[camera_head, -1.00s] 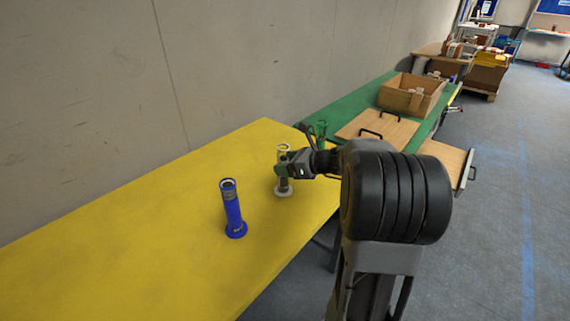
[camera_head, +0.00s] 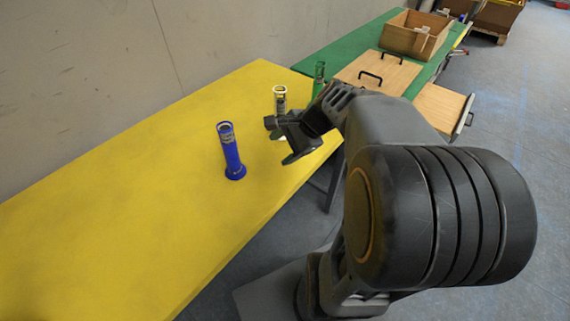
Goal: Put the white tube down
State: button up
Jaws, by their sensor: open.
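The white tube (camera_head: 279,98) stands upright near the far right part of the yellow table (camera_head: 130,200). Its lower part is mostly hidden behind my gripper (camera_head: 277,142). My gripper is open and appears empty, in front of the tube and nearer to the camera. I cannot tell whether a finger still touches the tube.
A blue tube (camera_head: 231,152) stands on the yellow table left of my gripper. A green tube (camera_head: 318,78) stands behind it to the right. A green table (camera_head: 345,60) holds an open wooden box (camera_head: 412,38) and a wooden lid (camera_head: 385,72) with dark handles. The yellow table's left part is clear.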

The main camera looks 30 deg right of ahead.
jog(key=s+a+n+h, duration=0.1)
jog(key=s+n, duration=0.1)
jog(key=n, duration=0.2)
jog(key=s+a+f+n+g+h, duration=0.1)
jog(key=s+n+h, duration=0.1)
jog(key=n, duration=0.2)
jog(key=s+a+f+n+h, duration=0.1)
jog(key=s+a+n, duration=0.1)
jog(key=n, duration=0.1)
jog(key=shift+f+n+g, duration=0.25)
jog(key=shift+n+g, duration=0.15)
jog(key=n+h, duration=0.1)
jog(key=n, duration=0.1)
jog(key=s+n+h, duration=0.1)
jog(key=n, duration=0.1)
jog(key=shift+f+n+t, duration=0.15)
jog(key=shift+n+t, duration=0.15)
